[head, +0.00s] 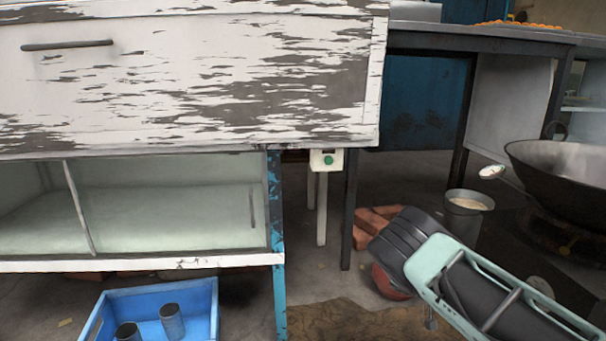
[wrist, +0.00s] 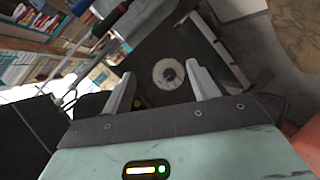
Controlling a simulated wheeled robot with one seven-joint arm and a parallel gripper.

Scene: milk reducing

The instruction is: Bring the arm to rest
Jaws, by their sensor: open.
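My arm, dark grey and pale green, reaches in from the lower right of the head view. The gripper's fingers are not clear there. In the wrist view my gripper (wrist: 162,86) shows two pale fingers spread wide apart, with nothing between them. Behind the gap is a dark surface with a pale round disc (wrist: 169,74) on it. The gripper holds nothing.
A white peeling cabinet (head: 190,80) fills the upper left. A blue crate (head: 200,300) with metal cups (head: 172,322) stands below it. At right are a large wok (head: 570,175), a metal bucket (head: 467,210) and red bricks (head: 372,222). Floor shows in the middle.

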